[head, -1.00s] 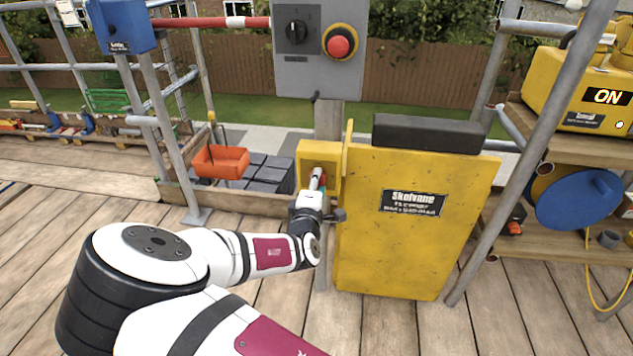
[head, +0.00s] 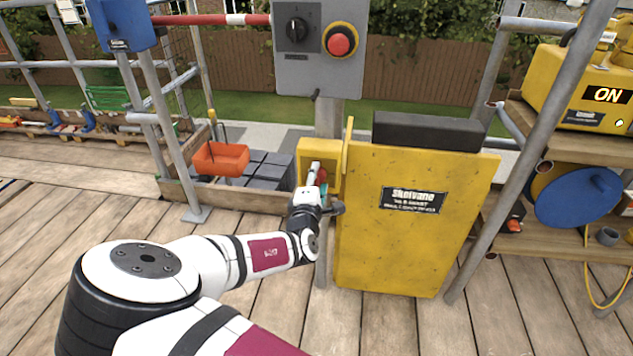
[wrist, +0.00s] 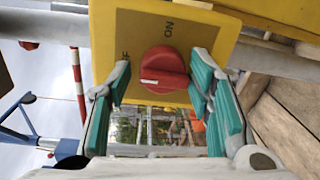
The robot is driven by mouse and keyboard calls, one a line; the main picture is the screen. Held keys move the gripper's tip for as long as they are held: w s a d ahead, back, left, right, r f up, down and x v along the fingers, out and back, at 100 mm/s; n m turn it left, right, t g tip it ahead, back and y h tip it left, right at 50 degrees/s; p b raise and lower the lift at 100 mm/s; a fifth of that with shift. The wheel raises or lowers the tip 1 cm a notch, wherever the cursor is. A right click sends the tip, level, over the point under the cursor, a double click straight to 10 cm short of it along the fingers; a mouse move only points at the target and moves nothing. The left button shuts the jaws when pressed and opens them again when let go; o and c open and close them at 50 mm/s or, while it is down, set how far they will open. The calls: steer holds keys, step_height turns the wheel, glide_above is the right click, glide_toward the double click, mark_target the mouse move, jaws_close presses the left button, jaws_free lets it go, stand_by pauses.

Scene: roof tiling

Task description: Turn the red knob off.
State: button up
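The red knob (wrist: 165,72) sits on a dark plate in a yellow housing. It has a bar handle with a white mark at its left end in the wrist view. "ON" is printed above it there, and an "F" shows to its left, partly behind a finger. In the head view the knob (head: 321,175) shows small beside my gripper (head: 313,183), in the yellow box (head: 319,148). In the wrist view my gripper (wrist: 160,66) is open, its teal-padded fingers on either side of the knob. Gaps show on both sides, narrower on the right.
A yellow panel (head: 415,250) stands just right of the knob box. Above is a grey control box (head: 319,75) with a black dial and red button. A yellow machine (head: 570,85) at right displays "ON". A scaffold pole (head: 540,140) slants past the panel.

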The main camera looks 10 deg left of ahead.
steer(key=shift+s+f, duration=0.1)
steer(key=shift+s, duration=0.25)
steer(key=s+r, duration=0.1)
steer(key=s, duration=1)
steer(key=shift+s+a, duration=0.15)
steer(key=shift+a, duration=0.05)
